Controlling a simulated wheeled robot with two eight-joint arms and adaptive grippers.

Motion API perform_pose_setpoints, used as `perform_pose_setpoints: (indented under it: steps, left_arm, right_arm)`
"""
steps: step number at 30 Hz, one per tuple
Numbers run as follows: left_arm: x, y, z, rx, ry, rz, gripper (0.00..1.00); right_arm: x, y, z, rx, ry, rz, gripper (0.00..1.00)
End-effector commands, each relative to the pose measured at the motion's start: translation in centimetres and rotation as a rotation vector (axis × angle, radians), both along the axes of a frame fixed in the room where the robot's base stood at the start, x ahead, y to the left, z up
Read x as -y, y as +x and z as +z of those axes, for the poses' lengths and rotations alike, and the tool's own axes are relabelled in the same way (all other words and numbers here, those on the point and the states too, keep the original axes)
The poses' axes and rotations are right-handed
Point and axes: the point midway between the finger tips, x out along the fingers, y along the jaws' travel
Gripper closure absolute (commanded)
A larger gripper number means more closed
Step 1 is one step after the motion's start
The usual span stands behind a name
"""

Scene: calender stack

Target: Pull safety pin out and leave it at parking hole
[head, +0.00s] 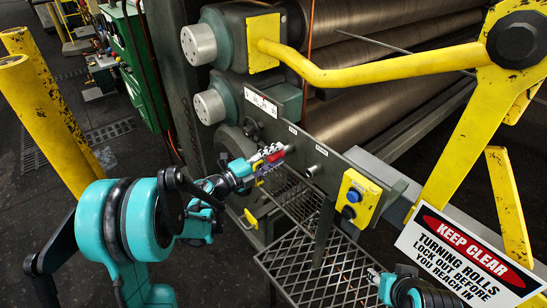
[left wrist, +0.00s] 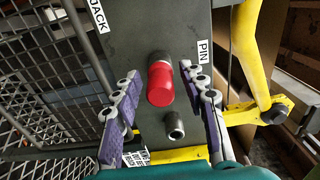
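The red safety pin (left wrist: 160,84) has a dark collar and sits in a dark plate (left wrist: 150,25), left of the PIN label (left wrist: 203,53). It also shows in the head view (head: 275,157). My left gripper (left wrist: 159,72) is open, with one finger on each side of the pin and a gap on both sides. In the head view, my left gripper (head: 268,157) is at the plate. A short metal tube with an open end, possibly the parking hole (left wrist: 175,125), sticks out below the pin. My right gripper (head: 375,273) is partly visible at the bottom; its opening is unclear.
A yellow button box (head: 356,196) with a blue button is on the plate's right. A yellow bent bar (head: 370,72) crosses above, before large rollers (head: 365,15). A metal grating (head: 310,270) lies below. Yellow posts (head: 40,120) stand left. A KEEP CLEAR sign (head: 468,260) is lower right.

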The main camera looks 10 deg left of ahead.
Motion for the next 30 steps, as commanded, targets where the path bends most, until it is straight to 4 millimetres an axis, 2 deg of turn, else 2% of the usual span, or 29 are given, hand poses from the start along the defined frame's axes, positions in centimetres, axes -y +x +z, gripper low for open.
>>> perform_pose_setpoints:
  steps: [1,3,5,30]
  left_arm:
    - [-0.01,-0.01,0.00,0.000,0.000,0.000,0.68]
    - [-0.01,-0.01,0.00,0.000,0.000,0.000,0.87]
    - [-0.01,-0.01,0.00,0.000,0.000,0.000,1.00]
    - [-0.56,-0.72,0.02,0.000,0.000,-0.001,1.00]
  right_arm:
    - [0.00,0.00,0.00,0.000,0.000,0.000,0.60]
    - [0.00,0.00,0.00,0.000,0.000,0.000,0.60]
    - [0.00,0.00,0.00,0.000,0.000,0.000,0.60]
    - [0.00,0.00,-0.07,0.000,0.000,0.000,0.60]
